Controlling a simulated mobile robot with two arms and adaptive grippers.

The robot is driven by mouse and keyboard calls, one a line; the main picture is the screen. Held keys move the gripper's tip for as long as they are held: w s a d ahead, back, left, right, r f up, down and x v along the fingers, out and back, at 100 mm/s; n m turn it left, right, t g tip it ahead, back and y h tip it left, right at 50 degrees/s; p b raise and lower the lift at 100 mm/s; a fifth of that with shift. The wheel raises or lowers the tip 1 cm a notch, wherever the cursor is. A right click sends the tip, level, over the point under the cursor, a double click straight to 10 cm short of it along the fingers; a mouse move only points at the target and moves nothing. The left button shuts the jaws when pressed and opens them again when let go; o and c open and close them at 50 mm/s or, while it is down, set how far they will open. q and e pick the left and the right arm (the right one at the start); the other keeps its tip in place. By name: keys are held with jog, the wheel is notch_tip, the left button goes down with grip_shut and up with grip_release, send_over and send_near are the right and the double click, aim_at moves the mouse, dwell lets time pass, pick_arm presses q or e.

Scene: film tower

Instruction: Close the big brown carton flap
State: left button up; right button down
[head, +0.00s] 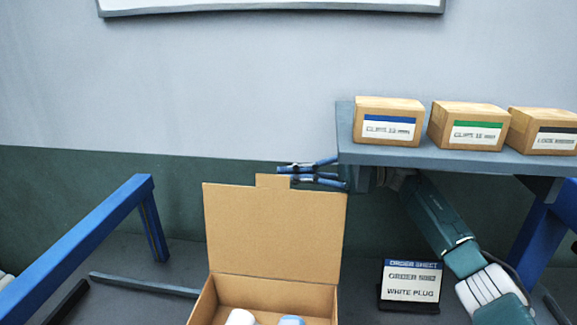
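The big brown carton (285,294) stands open at the bottom centre, its front cut off by the picture edge. Its large flap (272,232) stands up from the back edge, nearly upright, with a small tab (272,181) on top. My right gripper (287,173) reaches in from the right, its fingers pointing left at the flap's top edge beside the tab. The flap hides part of the lower finger. I cannot tell whether it touches the flap or whether its fingers are apart. My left gripper is not in view.
A white item (241,317) and a light blue one (291,320) lie in the carton. A grey shelf (440,158) with small labelled boxes (389,121) overhangs my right arm. An order sheet sign (411,284) stands right of the carton. Blue rails (75,250) flank the sides.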

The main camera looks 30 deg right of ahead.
jog(key=shift+s+a+r+p, duration=0.1)
jog(key=shift+s+a+p, duration=0.25)
jog(key=shift+s+a, duration=0.25)
jog(key=shift+s+d, duration=0.15)
jog(key=shift+d, duration=0.05)
